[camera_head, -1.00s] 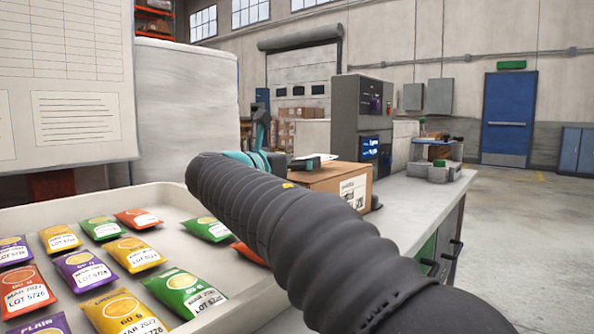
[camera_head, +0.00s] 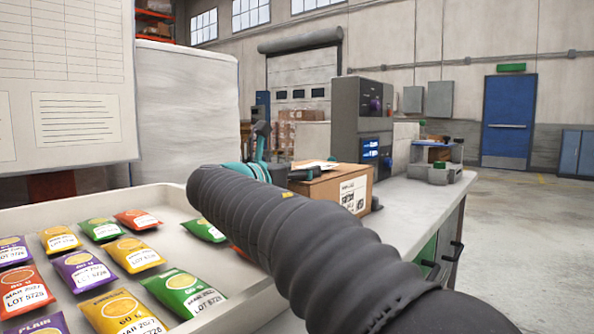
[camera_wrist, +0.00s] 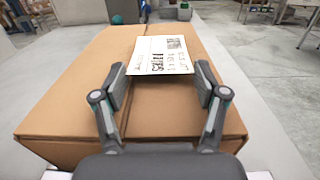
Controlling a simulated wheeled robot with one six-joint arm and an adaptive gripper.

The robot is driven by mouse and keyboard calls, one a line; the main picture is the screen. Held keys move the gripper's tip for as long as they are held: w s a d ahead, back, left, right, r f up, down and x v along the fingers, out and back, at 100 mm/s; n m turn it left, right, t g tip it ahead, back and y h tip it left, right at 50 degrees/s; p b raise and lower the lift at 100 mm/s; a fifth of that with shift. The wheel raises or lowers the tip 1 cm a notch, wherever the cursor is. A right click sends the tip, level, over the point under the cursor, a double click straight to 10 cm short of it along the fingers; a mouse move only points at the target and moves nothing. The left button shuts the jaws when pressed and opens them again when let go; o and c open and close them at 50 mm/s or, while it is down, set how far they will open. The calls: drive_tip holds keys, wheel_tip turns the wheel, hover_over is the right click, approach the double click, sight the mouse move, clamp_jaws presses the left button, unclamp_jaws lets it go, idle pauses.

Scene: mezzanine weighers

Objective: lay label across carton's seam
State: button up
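The closed brown carton (camera_wrist: 75,80) fills the middle of the wrist view, below my gripper. In the head view the carton (camera_head: 330,187) stands on the bench, with a printed panel on its side. I cannot tell if the label touches the carton.
A pale tray (camera_head: 170,200) of coloured packets stands at the left. A grey machine (camera_head: 361,120) with a lit display stands behind the carton. The bench top (camera_head: 420,200) right of the carton is clear. A teal round object (camera_wrist: 117,19) shows beyond the carton.

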drive_tip(key=shift+o, duration=0.3)
drive_tip(key=shift+f, duration=0.6)
drive_tip(key=shift+w+r, duration=0.1)
drive_tip(key=shift+a+r, duration=0.15)
drive_tip(key=shift+r, duration=0.4)
drive_tip(key=v, duration=1.2)
drive_tip(key=shift+r+p, duration=0.3)
